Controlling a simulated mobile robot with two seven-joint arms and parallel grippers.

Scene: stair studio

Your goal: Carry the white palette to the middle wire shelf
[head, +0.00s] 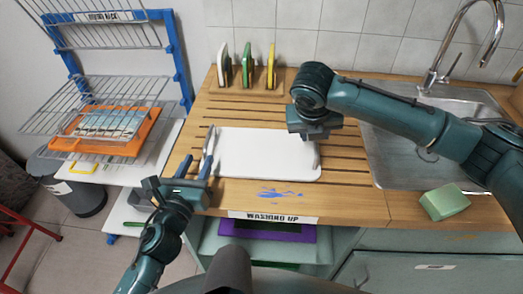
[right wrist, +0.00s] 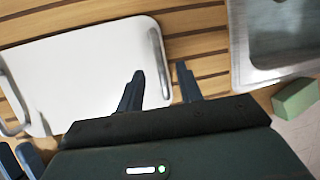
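The white palette (head: 265,155) lies flat on the slatted wooden counter, with a metal handle at each end. Its left handle (head: 210,140) is near my left gripper (head: 195,167), whose two fingers are apart and empty at the palette's front left. My right gripper (head: 316,138) is over the palette's right end; its fingertips are mostly hidden in the head view. In the right wrist view its fingers (right wrist: 160,70) are apart, with the right handle (right wrist: 157,50) showing between and beyond them. A rack with blue posts stands at the left; its middle wire shelf (head: 100,92) is partly bare.
An orange tray (head: 139,139) with a picture shows at the middle shelf's level or just below. Several upright boards (head: 247,64) stand at the counter's back. A sink (head: 385,160) and a green sponge (head: 444,202) are right. A grey bin (head: 85,195) stands below the rack.

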